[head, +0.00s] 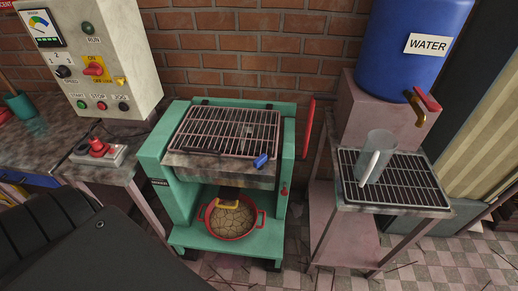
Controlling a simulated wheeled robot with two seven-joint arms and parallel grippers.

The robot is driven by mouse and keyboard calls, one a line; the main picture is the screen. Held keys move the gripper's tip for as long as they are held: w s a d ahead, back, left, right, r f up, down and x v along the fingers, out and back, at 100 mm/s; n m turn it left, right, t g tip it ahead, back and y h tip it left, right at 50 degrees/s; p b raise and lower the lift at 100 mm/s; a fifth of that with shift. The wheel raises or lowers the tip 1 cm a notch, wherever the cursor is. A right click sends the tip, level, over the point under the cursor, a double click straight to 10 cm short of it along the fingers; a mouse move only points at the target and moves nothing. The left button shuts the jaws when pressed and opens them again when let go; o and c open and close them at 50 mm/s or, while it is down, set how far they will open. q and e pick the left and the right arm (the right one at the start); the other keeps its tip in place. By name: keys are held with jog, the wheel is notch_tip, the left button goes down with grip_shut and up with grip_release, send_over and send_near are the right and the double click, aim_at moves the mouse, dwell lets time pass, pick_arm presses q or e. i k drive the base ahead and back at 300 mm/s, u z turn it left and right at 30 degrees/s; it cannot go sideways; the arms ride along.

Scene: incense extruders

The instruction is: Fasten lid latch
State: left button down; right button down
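A green extruder machine (154,165) stands in the middle of the head view. Its barred grate lid (215,128) lies flat over the top. A small blue-handled part (261,161), which looks like the lid latch, sits at the lid's front edge, right of its middle. I cannot tell whether it is fastened. A narrow metal strip (248,133) shows on the right part of the lid. Neither of my grippers is in view.
A red bowl (263,218) of brownish dough sits on the machine's lower shelf. A red lever (308,128) stands at its right. A control box (135,50) is at upper left. A clear jug (380,150) stands on a rack (425,185) under a blue water barrel (395,35).

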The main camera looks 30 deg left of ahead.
aim_at(258, 163)
jog(key=u, duration=0.05)
jog(key=k, duration=0.5)
jog(key=u, duration=1.35)
jog(key=i, duration=1)
jog(key=z, duration=1.8)
